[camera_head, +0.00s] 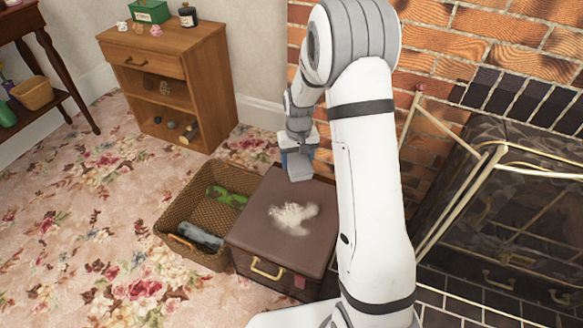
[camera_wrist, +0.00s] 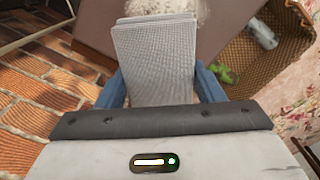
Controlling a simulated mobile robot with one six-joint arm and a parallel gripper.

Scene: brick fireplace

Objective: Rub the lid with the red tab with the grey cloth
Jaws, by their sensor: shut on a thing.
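The brown box's lid (camera_head: 260,238) carries a pale dusty smear (camera_head: 294,217) near its middle. A small red tab (camera_head: 299,282) shows at the box's front, near the right corner. My gripper (camera_head: 299,160) is over the back edge of the lid, shut on the grey cloth (camera_head: 300,173). In the wrist view the folded grey cloth (camera_wrist: 155,55) sticks out between the blue fingers of my gripper (camera_wrist: 160,85). It hides part of the lid (camera_wrist: 108,27) and of the smear (camera_wrist: 172,8). I cannot tell whether the cloth touches the lid.
A wicker basket (camera_head: 173,216) with green (camera_head: 227,197) and grey items (camera_head: 198,237) stands directly left of the box. A wooden cabinet (camera_head: 205,66) is behind. The brick fireplace (camera_head: 470,45) and its brass-framed screen (camera_head: 462,190) are to the right. Floral carpet (camera_head: 80,220) is open at left.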

